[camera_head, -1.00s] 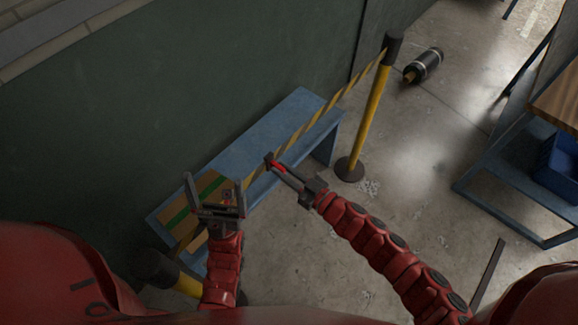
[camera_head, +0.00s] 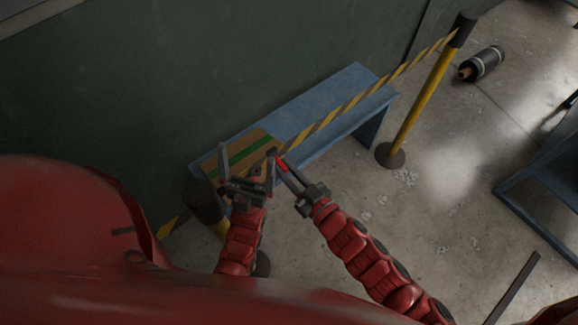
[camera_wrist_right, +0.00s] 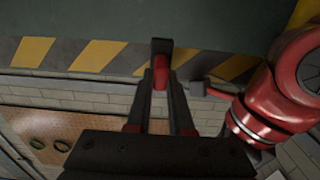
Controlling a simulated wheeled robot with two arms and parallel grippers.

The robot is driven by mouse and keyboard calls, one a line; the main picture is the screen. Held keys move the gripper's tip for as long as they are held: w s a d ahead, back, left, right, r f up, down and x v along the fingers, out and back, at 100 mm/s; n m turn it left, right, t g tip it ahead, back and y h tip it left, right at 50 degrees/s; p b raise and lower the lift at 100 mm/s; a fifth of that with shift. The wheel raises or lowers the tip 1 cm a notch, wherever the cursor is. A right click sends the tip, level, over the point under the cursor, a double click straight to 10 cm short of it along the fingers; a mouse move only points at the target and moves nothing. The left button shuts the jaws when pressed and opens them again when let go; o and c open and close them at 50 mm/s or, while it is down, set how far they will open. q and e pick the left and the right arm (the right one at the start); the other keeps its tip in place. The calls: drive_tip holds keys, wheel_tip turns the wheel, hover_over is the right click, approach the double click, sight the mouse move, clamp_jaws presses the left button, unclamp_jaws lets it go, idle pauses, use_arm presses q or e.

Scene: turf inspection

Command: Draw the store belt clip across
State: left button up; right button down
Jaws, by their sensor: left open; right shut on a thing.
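The yellow-and-black striped belt (camera_head: 378,84) runs from the black head of the far yellow post (camera_head: 424,92) down to my right gripper (camera_head: 279,162). My right gripper is shut on the belt clip, whose red part (camera_wrist_right: 161,68) shows between the fingers in the right wrist view. The belt (camera_wrist_right: 98,56) also shows there behind the fingers. My left gripper (camera_head: 247,160) is open and empty, just left of the right one. The black head of the near post (camera_head: 206,201) stands left of my left wrist; my left arm partly hides this post.
A blue bench (camera_head: 325,95) stands along the dark green wall (camera_head: 200,70), with a brown, green-striped flat thing (camera_head: 236,151) on it. A dark cylinder (camera_head: 483,64) lies on the floor beyond the far post. A blue frame (camera_head: 535,178) stands at right.

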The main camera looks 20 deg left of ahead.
drive_tip(key=c, duration=1.1)
unclamp_jaws()
